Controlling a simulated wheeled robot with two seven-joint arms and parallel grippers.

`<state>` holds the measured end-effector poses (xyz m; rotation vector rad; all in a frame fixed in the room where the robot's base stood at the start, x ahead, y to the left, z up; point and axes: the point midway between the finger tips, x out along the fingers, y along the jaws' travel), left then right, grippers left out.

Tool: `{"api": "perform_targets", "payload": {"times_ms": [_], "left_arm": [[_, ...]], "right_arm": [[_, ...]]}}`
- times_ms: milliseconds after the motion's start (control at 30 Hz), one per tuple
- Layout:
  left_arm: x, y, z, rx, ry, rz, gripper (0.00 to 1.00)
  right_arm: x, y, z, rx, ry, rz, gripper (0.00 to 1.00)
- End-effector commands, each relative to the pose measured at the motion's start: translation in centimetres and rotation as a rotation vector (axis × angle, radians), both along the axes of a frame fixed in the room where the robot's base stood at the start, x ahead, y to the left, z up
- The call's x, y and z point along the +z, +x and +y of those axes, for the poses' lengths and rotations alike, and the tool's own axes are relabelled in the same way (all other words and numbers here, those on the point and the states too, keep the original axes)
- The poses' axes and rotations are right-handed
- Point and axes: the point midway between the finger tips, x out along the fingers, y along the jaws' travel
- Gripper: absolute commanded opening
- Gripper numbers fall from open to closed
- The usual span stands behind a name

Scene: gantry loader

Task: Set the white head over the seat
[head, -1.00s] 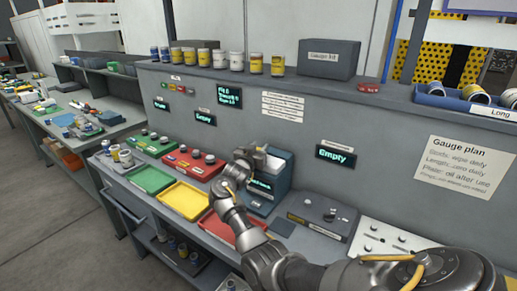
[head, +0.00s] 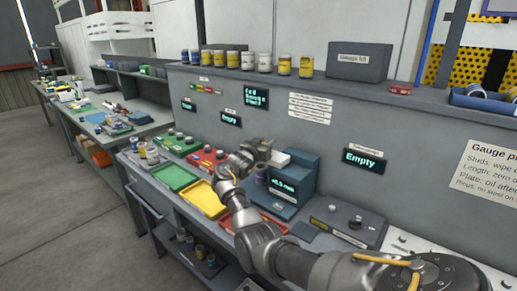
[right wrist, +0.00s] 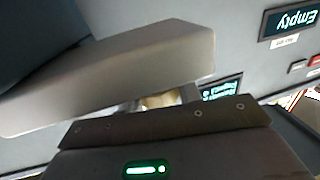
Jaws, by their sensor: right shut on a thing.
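The white head (head: 280,158) is a small pale block in front of the upper part of the teal gauge stand (head: 296,180), whose lit display faces me. My right gripper (head: 262,151) is shut on it, at its left side; the fingers partly cover the contact. A small purple-and-white cylinder (head: 261,175) stands just below the gripper; the seat under it cannot be made out clearly. In the right wrist view a broad grey finger (right wrist: 115,75) and a dark bar nearly close over a small tan patch. My left gripper is not in view.
A green tray (head: 174,177), a yellow tray (head: 208,199) and a red rack (head: 207,159) lie left of the stand. A dark grey box with a knob (head: 347,224) sits to its right. The grey back panel (head: 330,130) rises close behind, with jars on its ledge.

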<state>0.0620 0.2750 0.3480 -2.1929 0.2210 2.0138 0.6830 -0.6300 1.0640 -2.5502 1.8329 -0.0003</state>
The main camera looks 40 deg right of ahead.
Motion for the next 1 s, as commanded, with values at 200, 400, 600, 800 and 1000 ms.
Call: {"api": "perform_targets", "payload": {"times_ms": [200, 400, 600, 800, 1000], "left_arm": [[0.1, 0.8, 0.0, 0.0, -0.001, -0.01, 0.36], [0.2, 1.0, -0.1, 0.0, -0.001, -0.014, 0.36], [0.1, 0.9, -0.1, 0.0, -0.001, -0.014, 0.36], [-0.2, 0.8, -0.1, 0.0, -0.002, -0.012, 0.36], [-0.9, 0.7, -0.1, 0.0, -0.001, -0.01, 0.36]], "right_arm": [[0.4, 0.3, 0.2, 0.007, -0.002, -0.003, 0.36], [0.3, 0.2, 0.2, 0.006, -0.001, -0.003, 0.56], [0.2, 0.2, 0.2, 0.005, -0.001, -0.003, 0.56], [0.1, -0.3, 1.9, 0.007, -0.002, -0.004, 0.56], [0.0, -1.6, 5.7, 0.008, 0.001, -0.005, 0.56]]}}
